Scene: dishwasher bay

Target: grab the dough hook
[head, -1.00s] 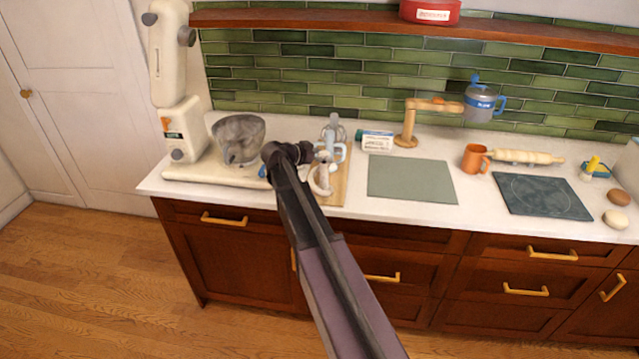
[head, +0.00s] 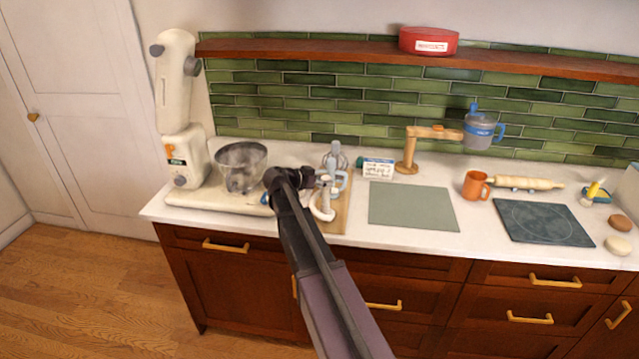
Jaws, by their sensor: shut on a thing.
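The dough hook (head: 322,208) is a pale, curved hook at the wooden board (head: 341,214) on the counter, left of centre in the head view. My gripper (head: 325,179) is at the hook's upper end and is shut on it. My dark wrist partly hides the fingers and the grip. The hook hangs below the fingers with its curve toward the counter front; I cannot tell whether it touches the board. A wire whisk (head: 335,156) and a pale flat beater (head: 342,181) are close behind and beside it.
The stand mixer (head: 182,155) with its metal bowl (head: 240,167) stands to the left. A small labelled card (head: 378,169), a wooden stand (head: 408,152) and a grey-green mat (head: 412,207) are to the right. The red tin (head: 428,41) is on the shelf above.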

